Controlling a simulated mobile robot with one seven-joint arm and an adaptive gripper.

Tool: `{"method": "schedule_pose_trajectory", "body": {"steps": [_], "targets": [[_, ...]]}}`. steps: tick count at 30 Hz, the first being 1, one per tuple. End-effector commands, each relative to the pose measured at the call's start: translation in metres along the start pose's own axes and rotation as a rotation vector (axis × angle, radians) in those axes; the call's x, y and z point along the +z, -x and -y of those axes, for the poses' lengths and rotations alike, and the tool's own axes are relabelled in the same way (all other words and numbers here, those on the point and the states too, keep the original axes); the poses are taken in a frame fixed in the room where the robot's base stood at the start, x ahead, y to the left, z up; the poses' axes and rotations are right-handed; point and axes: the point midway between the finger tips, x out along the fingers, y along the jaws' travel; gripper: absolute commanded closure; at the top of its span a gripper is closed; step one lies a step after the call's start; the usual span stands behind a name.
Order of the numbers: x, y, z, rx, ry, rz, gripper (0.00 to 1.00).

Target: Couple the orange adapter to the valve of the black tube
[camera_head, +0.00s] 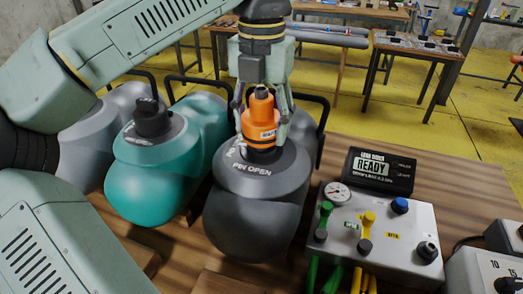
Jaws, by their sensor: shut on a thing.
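The orange adapter (260,121) is upright in my gripper (262,115), whose fingers are shut on its sides. It is over the valve of the black tube (257,218), which is the dark grey tube at the centre. The adapter's dark lower end is at the valve, inside the ring marked "PIN OPEN" (252,168). The valve itself is hidden behind the adapter. I cannot tell whether the adapter is seated or locked on it.
A teal tube (160,175) with a black cap (152,118) and a grey tube (82,150) stand to the left. A control box (375,235) with a gauge, levers and a "READY" display (380,170) is at the right. Workbenches stand behind on a yellow floor.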

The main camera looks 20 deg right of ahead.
Motion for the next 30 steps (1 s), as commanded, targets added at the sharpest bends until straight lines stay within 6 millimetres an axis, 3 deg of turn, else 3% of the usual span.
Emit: {"method": "schedule_pose_trajectory", "body": {"steps": [30], "targets": [[0.0, -0.014, 0.0, 0.0, 0.0, 0.0, 0.76]]}}
